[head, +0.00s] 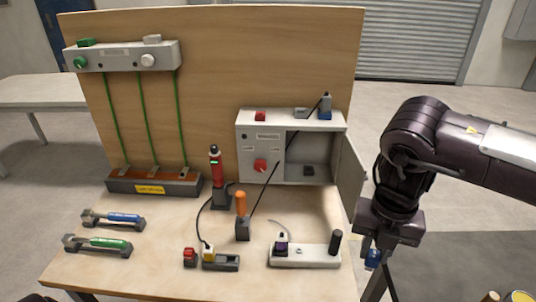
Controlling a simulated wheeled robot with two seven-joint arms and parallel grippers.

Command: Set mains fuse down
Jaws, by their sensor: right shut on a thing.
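My right gripper (376,251) points down at the right, just past the bench's right edge in the picture. It is shut on a small blue piece that looks like the mains fuse (373,260); the jaws hide its upper part. The grey switch box (258,148) stands at the back of the bench with its door (351,172) swung open to the right. A dark holder (308,170) shows inside its open compartment. My left gripper is not in view.
A white base with a dark post (318,256) lies near the right edge of the bench (165,268).

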